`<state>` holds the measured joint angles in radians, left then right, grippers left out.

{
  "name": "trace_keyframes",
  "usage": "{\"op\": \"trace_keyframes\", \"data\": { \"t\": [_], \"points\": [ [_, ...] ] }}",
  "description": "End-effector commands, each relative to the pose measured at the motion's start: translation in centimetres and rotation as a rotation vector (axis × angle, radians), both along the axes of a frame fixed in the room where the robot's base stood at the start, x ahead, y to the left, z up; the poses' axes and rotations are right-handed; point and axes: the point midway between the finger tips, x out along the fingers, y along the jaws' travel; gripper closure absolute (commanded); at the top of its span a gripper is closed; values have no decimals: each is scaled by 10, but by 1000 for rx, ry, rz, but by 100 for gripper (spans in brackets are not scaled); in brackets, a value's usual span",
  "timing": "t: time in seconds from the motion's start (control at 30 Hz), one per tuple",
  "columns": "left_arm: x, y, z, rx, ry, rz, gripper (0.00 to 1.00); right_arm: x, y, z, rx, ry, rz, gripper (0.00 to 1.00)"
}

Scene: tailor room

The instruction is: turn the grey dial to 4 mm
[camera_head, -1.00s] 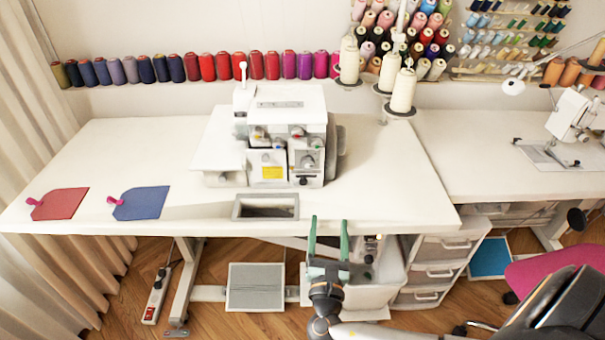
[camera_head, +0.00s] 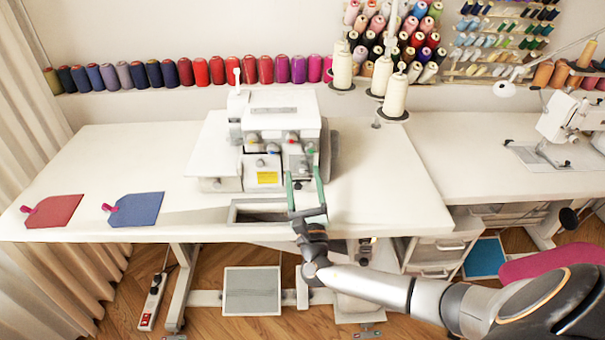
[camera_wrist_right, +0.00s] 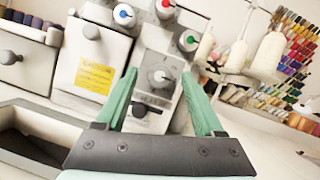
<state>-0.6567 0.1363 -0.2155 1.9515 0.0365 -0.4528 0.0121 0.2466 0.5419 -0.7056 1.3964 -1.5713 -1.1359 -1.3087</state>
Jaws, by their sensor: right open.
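The white serger (camera_head: 277,105) stands on the table. Its grey dial (camera_wrist_right: 161,78) is on the lower front panel, with a small pointer mark, in the right wrist view. The scale is too small to read. My right gripper (camera_head: 304,172) is open and empty at the machine's front right. In the right wrist view its green fingers (camera_wrist_right: 159,73) appear on either side of the dial, apart from it. I cannot tell how far the tips are from the panel. A black knob (camera_wrist_right: 140,110) sits below the dial. My left gripper is not in view.
Coloured tension knobs (camera_wrist_right: 124,15) sit above the dial. A recessed tray opening (camera_head: 234,214) is in the table below the machine. Red (camera_head: 55,211) and blue (camera_head: 137,208) fabric pieces lie at the left. Thread cones (camera_head: 395,95) stand behind at the right.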

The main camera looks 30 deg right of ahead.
Motion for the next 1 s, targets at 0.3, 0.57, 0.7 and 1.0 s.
{"op": "trace_keyframes", "data": {
  "t": [0.3,0.57,0.7,1.0],
  "points": [
    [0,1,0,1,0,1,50,11,-6,5,1,2,-1,30],
    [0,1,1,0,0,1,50,11,-5,5,1,0,0,44],
    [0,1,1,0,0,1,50,11,-5,4,1,0,0,60],
    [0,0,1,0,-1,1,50,11,-5,4,1,1,0,93]
  ]
}}
